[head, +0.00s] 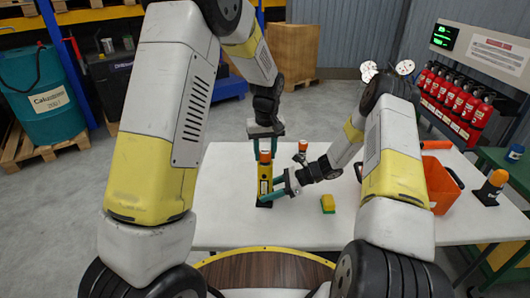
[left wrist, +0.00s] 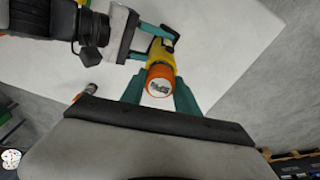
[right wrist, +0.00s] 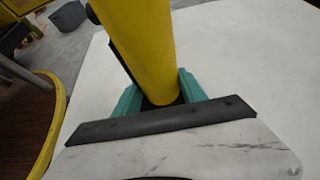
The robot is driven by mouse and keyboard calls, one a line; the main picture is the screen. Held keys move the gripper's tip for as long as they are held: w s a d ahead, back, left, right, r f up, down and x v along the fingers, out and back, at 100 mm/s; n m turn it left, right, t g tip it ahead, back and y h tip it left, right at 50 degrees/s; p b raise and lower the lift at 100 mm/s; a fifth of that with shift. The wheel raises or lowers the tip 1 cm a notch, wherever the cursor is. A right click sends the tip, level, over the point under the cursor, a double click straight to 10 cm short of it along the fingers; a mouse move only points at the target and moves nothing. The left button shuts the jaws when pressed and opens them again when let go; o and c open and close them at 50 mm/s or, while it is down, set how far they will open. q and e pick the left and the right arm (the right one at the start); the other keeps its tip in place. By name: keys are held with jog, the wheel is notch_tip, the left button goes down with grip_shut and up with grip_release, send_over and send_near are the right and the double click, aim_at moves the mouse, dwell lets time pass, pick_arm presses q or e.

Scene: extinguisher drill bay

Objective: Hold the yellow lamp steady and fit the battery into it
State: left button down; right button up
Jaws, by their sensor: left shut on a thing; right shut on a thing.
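The yellow lamp (head: 265,185), with an orange head and a dark base, stands upright on the white table. My left gripper (head: 267,151) comes down from above and is shut on its upper part. In the left wrist view the orange head (left wrist: 160,85) faces the camera between the fingers. My right gripper (head: 280,187) comes from the right and is shut on the yellow body low down, also seen in the right wrist view (right wrist: 160,95). A small cylinder with an orange part (head: 303,147) stands behind and right of the lamp; I cannot tell whether it is the battery.
A yellow and green block (head: 328,204) lies right of the lamp. An orange bin (head: 440,185) and an orange-topped black object (head: 491,187) are at the table's right. The white table (head: 225,215) is clear on the left. Red extinguishers (head: 460,100) hang at the right.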

pick_arm(q)
jog(key=shift+f, duration=0.55)
jog(key=c, duration=0.8)
grip_release()
jog(key=shift+c, duration=0.2)
notch_tip(320, 180, up, 12)
jog(key=s, duration=0.1)
jog(key=shift+s+d, duration=0.15)
jog(key=shift+s, duration=0.1)
jog(key=shift+f, duration=0.1)
pick_arm(e)
jog(key=o, duration=1)
